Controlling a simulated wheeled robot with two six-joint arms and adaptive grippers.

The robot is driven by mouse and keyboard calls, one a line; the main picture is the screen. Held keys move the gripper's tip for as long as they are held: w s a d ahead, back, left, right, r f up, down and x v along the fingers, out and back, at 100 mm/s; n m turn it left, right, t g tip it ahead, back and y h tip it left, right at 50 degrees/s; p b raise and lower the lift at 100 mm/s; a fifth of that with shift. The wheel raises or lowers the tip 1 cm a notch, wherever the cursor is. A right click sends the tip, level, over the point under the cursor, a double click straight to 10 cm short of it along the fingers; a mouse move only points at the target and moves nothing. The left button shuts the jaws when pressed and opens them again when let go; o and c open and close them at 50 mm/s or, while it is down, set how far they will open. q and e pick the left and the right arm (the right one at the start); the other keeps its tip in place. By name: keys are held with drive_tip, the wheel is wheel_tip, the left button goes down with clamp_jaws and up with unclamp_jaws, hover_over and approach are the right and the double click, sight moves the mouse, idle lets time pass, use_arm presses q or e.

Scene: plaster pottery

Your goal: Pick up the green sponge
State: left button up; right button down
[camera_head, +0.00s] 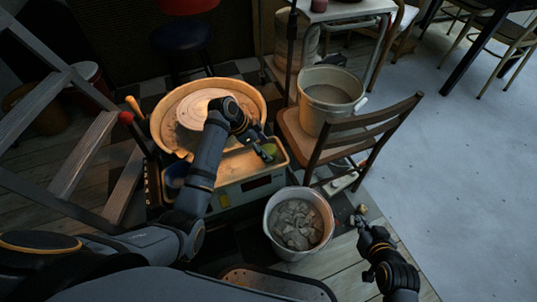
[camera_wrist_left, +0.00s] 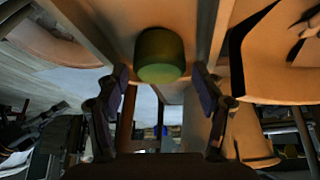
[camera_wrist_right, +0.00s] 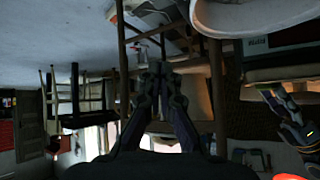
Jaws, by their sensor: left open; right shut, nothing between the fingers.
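The green sponge (camera_head: 269,149) is a small round block on the front right corner of the potter's wheel's tray. In the left wrist view the sponge (camera_wrist_left: 160,55) appears between and just beyond the two fingertips, with space on both sides. My left gripper (camera_head: 262,148) is open at the sponge and partly covers it in the head view; its fingers also show in the left wrist view (camera_wrist_left: 159,80). My right gripper (camera_head: 361,219) is shut and empty, low at the right beside the clay bucket; its fingertips meet in the right wrist view (camera_wrist_right: 160,70).
The potter's wheel basin (camera_head: 258,95) lies under and behind my left arm. A bucket of clay pieces (camera_head: 271,239) stands in front of the wheel. A wooden chair (camera_head: 348,133) holding a pale bucket (camera_head: 318,117) stands right of it. Open grey floor (camera_head: 450,170) lies farther right.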

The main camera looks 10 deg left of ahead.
use_arm(q)
drive_tip(key=b+x, duration=0.1)
drive_tip(key=x, duration=0.1)
drive_tip(key=shift+d+f, duration=0.25)
drive_tip(key=shift+f, duration=0.05)
use_arm(e)
drive_tip(key=w+r+t, duration=0.6)
drive_tip(key=w+r, duration=0.1)
drive_tip(key=r, duration=0.5)
drive_tip(key=shift+w+d, duration=0.25)
drive_tip(key=shift+d, duration=0.1)
use_arm(q)
drive_tip(key=shift+c, duration=0.2)
drive_tip(key=c, duration=0.7)
